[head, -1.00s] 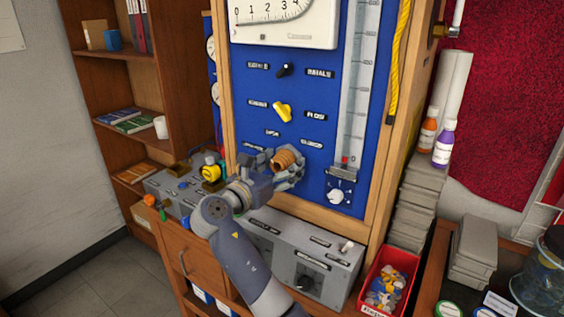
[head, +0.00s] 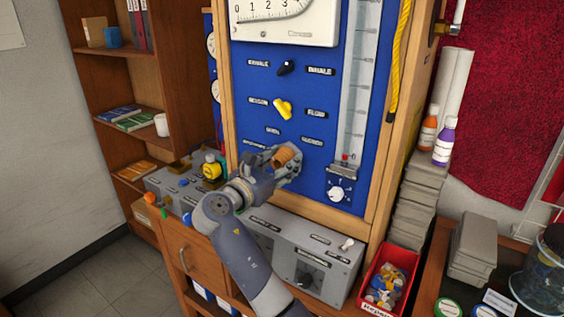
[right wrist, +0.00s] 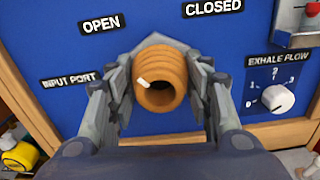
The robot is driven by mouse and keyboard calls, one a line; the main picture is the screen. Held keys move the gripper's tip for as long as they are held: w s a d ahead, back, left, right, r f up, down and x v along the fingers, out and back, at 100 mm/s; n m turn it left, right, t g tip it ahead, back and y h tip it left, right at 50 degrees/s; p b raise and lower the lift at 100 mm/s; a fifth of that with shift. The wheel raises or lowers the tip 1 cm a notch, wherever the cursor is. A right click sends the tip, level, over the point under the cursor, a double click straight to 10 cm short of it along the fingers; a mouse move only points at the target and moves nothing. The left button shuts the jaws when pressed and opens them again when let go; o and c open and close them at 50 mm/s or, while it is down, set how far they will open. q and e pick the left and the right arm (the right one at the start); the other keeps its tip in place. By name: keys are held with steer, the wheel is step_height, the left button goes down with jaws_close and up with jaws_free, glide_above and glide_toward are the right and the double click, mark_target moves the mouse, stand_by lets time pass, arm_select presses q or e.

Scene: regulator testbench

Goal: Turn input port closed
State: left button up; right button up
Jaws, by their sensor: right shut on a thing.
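The input port (right wrist: 160,76) is an orange-brown ribbed, hollow cylinder on the blue panel. A small white mark shows on its left side, pointing up and left. The OPEN label (right wrist: 101,24) is above left of it, the CLOSED label (right wrist: 212,8) above right, and the INPUT PORT label (right wrist: 66,81) to its left. My right gripper (right wrist: 160,88) has one finger on each side of the port and is shut on it. In the head view the gripper (head: 284,163) partly covers the port (head: 287,156). My left gripper is not in view.
The exhale flow knob (right wrist: 277,98) is to the right of the port, low on the panel. A yellow knob (head: 283,108) sits above the port. A grey box (head: 290,255) stands below, with a red bin (head: 387,280) to its right.

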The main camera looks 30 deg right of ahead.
steer(key=shift+m, duration=1.1)
steer(key=m, duration=0.2)
steer(key=shift+f+m, duration=0.1)
steer(key=shift+m, duration=0.3)
steer(key=m+b, duration=0.2)
steer(key=m, duration=0.2)
steer(key=m+b, duration=0.2)
steer(key=m, duration=0.2)
steer(key=shift+w+f, duration=0.1)
steer(key=shift+m+b, duration=1.55)
steer(key=shift+m, duration=0.45)
steer(key=shift+r, duration=0.2)
steer(key=o, duration=1)
steer(key=shift+o, duration=0.2)
steer(key=shift+r, duration=0.1)
